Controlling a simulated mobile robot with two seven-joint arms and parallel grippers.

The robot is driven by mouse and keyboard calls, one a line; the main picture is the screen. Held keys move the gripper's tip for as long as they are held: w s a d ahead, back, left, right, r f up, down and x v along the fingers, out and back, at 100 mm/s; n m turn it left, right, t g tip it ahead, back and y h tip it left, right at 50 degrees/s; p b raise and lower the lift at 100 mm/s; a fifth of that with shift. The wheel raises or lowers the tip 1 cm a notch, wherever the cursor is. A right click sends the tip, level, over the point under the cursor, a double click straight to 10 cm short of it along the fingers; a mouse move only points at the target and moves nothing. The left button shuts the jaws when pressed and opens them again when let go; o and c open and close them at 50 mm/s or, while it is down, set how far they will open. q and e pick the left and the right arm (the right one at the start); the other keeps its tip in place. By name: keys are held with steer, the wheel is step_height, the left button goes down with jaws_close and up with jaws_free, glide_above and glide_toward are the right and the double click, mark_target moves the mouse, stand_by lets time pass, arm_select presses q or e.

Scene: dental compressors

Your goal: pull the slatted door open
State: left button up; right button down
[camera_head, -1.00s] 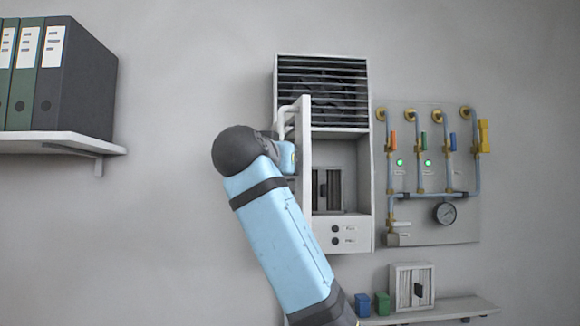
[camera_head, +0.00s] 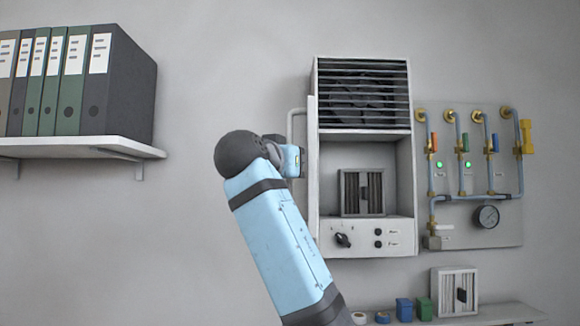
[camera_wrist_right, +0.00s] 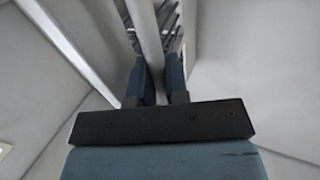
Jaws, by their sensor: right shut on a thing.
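The slatted door (camera_head: 313,165) stands swung out at the left side of the white wall cabinet (camera_head: 407,190), seen nearly edge-on in the head view, so its slats are hidden there. Its pale bar handle (camera_head: 291,125) sticks out to the left. My right gripper (camera_head: 297,160) is at the lower part of this handle, partly hidden by my wrist. In the right wrist view the dark fingers (camera_wrist_right: 160,78) are shut on the handle bar (camera_wrist_right: 148,45), which runs between them. The cabinet's lower compartment lies open to view. My left gripper is not in view.
Inside the cabinet is a small filter box (camera_head: 362,193), with a black knob (camera_head: 343,240) below. A valve panel (camera_head: 480,215) hangs to the right. A shelf of binders (camera_head: 75,145) is at the left. A lower shelf (camera_head: 490,314) holds small items. Bare wall lies left of the door.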

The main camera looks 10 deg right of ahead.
steer(key=c, duration=1.4)
jaws_free()
steer(key=shift+w+d, duration=0.1)
steer(key=shift+d, duration=0.05)
steer(key=shift+b+v, duration=1.8)
steer(key=shift+v, duration=5.1)
